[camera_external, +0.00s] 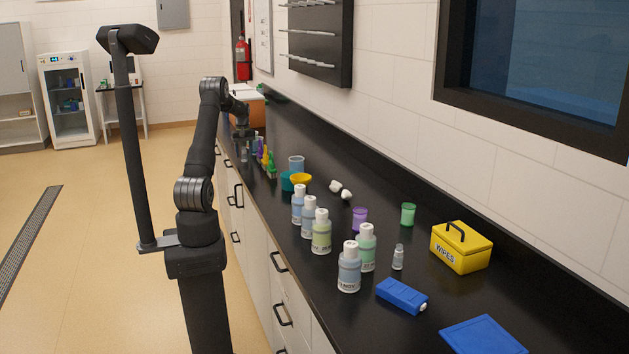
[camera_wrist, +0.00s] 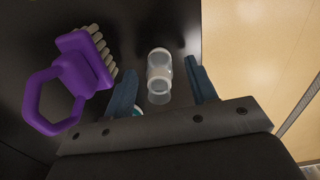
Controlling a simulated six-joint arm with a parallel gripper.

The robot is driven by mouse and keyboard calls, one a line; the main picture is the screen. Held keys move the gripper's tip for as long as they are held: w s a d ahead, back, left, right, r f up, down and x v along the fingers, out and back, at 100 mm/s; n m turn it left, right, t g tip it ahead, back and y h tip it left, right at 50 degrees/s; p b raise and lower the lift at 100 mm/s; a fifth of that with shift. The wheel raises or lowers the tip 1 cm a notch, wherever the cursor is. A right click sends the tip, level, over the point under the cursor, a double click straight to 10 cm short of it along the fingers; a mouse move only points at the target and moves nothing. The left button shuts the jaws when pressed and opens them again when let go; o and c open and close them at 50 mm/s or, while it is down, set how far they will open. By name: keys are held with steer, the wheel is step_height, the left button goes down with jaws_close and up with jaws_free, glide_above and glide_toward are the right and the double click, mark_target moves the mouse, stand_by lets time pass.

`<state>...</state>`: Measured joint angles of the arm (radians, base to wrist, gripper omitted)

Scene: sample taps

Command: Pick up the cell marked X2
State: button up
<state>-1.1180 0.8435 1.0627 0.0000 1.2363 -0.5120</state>
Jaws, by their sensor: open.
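In the wrist view my gripper (camera_wrist: 161,68) is open, its two dark blue fingers spread to either side of a clear cylindrical container (camera_wrist: 159,75) with pale rings. It looks like one or two stacked clear pieces; I cannot read any mark on it, so I cannot tell whether it is the X2 cell. The fingers do not visibly touch it. In the external view my gripper (camera_external: 243,135) is over the far part of the black bench, beside its front edge. A small greyish clear object (camera_external: 244,154) shows just under it.
A purple brush (camera_wrist: 82,68) lies left of the fingers in the wrist view. The bench edge and tan floor (camera_wrist: 262,45) are on the right. In the external view, coloured items (camera_external: 268,162), a beaker (camera_external: 296,165) and several bottles (camera_external: 320,232) stand nearer on the bench.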

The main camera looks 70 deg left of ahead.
steer(key=shift+f, duration=0.8)
steer(key=c, duration=1)
steer(key=shift+r, duration=0.1)
